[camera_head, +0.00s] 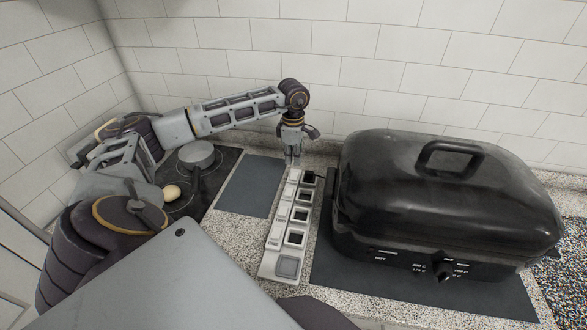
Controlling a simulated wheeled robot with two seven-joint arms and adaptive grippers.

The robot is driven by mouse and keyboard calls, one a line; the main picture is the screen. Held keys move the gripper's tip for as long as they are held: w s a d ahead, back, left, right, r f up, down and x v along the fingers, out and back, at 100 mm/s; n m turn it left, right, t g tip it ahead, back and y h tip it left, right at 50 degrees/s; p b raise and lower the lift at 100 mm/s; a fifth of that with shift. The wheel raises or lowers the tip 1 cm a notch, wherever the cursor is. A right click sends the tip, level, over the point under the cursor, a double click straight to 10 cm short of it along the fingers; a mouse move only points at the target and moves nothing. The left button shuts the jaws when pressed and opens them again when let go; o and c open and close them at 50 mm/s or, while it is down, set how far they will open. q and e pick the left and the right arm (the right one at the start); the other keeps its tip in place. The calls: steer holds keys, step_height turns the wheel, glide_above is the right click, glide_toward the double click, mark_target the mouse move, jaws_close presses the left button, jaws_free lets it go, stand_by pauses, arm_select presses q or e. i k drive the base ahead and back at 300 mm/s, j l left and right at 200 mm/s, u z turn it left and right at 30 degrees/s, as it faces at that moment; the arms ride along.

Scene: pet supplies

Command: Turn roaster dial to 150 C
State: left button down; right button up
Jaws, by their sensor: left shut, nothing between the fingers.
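The black roaster (430,185) stands on the right with its domed lid on. Its dial (441,270) is a dark knob low on the front face, with small white labels on both sides. The labels and the dial's setting are too small to read. My left gripper (292,161) is shut and empty, pointing down at the back end of the white strip, left of the roaster. It is apart from the dial. My right gripper is not in view.
A white strip with several dark square compartments (267,265) lies left of the roaster. A dark mat (400,297) lies under the roaster, another (247,187) to the left. A cooktop (222,165) holds a grey pan (196,153) and a pale egg-shaped object (171,192). A tiled wall closes the back.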

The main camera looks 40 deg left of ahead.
mark_target(441, 270)
steer(key=k+l, duration=0.5)
steer(key=l, duration=0.15)
steer(key=k+l, duration=0.5)
steer(key=l, duration=0.15)
steer(key=k+l, duration=0.55)
steer(key=l, duration=0.1)
